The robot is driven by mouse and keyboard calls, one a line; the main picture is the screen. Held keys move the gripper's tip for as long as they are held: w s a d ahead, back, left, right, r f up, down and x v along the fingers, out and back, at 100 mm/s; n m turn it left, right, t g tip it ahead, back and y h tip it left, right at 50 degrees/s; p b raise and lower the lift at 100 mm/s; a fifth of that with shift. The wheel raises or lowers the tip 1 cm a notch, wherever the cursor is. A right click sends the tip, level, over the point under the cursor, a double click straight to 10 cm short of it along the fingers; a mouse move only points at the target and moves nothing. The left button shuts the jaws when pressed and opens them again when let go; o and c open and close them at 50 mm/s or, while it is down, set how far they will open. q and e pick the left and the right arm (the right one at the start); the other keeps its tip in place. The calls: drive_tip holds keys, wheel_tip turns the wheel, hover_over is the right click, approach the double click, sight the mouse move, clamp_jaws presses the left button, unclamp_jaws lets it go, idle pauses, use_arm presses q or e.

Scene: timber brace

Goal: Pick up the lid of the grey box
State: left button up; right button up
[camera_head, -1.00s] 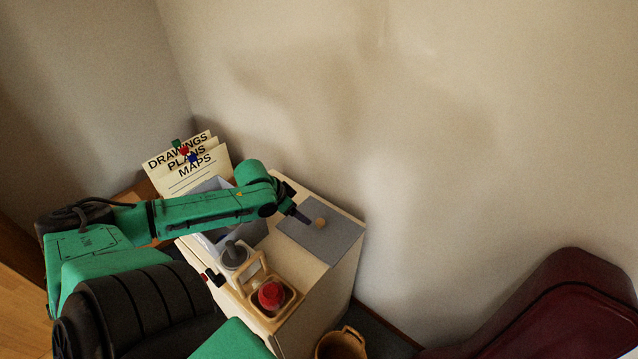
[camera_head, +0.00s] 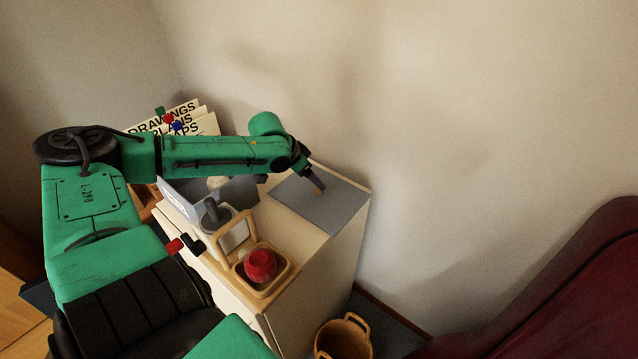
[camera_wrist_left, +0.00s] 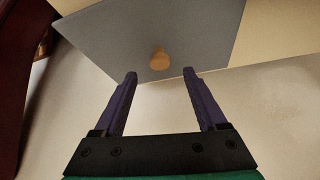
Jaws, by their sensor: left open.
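The lid (camera_head: 338,212) is a flat grey plate lying on the pale cabinet top. It also shows in the left wrist view (camera_wrist_left: 190,30), with a round wooden knob (camera_wrist_left: 160,59) on it. My left gripper (camera_wrist_left: 160,73) is open and empty. In the wrist view the knob appears just beyond the fingertips, between their lines. In the head view the left gripper (camera_head: 319,186) is over the lid at the knob, which it mostly hides. The grey box (camera_head: 182,194) stands open to the left of the lid, partly hidden by my left arm. My right gripper is out of view.
A wooden tray (camera_head: 240,283) with a red object (camera_head: 261,265) and a white container (camera_head: 226,238) with a grey top stand at the cabinet's front. Folders (camera_head: 205,122) stand behind the box. A basket (camera_head: 343,340) sits on the floor. The wall rises behind the cabinet.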

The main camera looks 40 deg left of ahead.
sight(319, 191)
use_arm(q)
drive_tip(key=b+x, duration=0.1)
drive_tip(key=x, duration=0.3)
drive_tip(key=shift+a+f, duration=0.1)
drive_tip(key=shift+f, duration=0.2)
drive_tip(key=shift+w+f, duration=0.1)
drive_tip(key=shift+w, duration=0.05)
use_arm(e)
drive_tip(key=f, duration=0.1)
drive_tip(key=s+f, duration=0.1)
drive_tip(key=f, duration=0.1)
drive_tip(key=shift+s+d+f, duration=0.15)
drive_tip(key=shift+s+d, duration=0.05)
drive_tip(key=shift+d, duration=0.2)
use_arm(q)
drive_tip(key=shift+c, duration=0.9)
clamp_jaws()
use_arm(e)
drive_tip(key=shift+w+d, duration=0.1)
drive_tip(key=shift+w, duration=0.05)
